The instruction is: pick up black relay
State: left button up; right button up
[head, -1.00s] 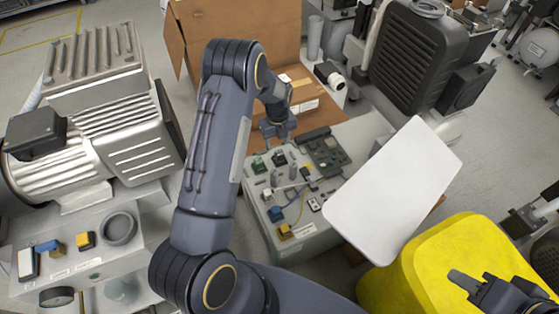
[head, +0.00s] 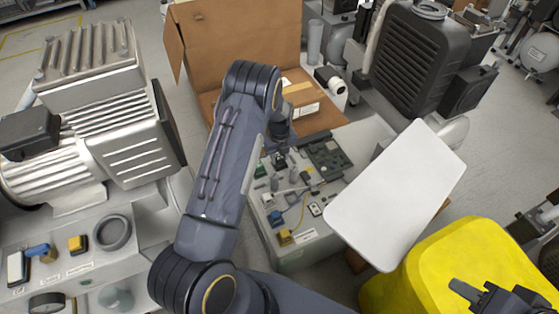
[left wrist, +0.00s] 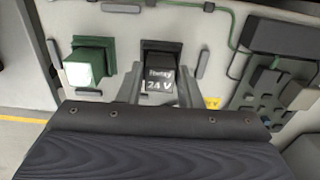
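The black relay (left wrist: 160,72), a dark block with white print reading "24 V", stands on the pale panel in the left wrist view. My left gripper (left wrist: 160,88) is open, with one finger on each side of the relay; I cannot tell whether either finger touches it. In the head view my left gripper (head: 280,157) is low over the back part of the component board (head: 285,255), and the relay is hard to make out there. My right gripper (head: 468,290) is at the bottom right over the yellow bin, partly cut off by the frame.
A green block (left wrist: 90,62) stands left of the relay, and a dark circuit board (head: 328,158) lies to the right. Several small parts stand on the board. A white panel (head: 395,195), yellow bin (head: 430,260), open cardboard box (head: 235,50) and compressor motor (head: 110,110) surround it.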

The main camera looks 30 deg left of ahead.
pick_arm(q)
jog(key=c, duration=0.5)
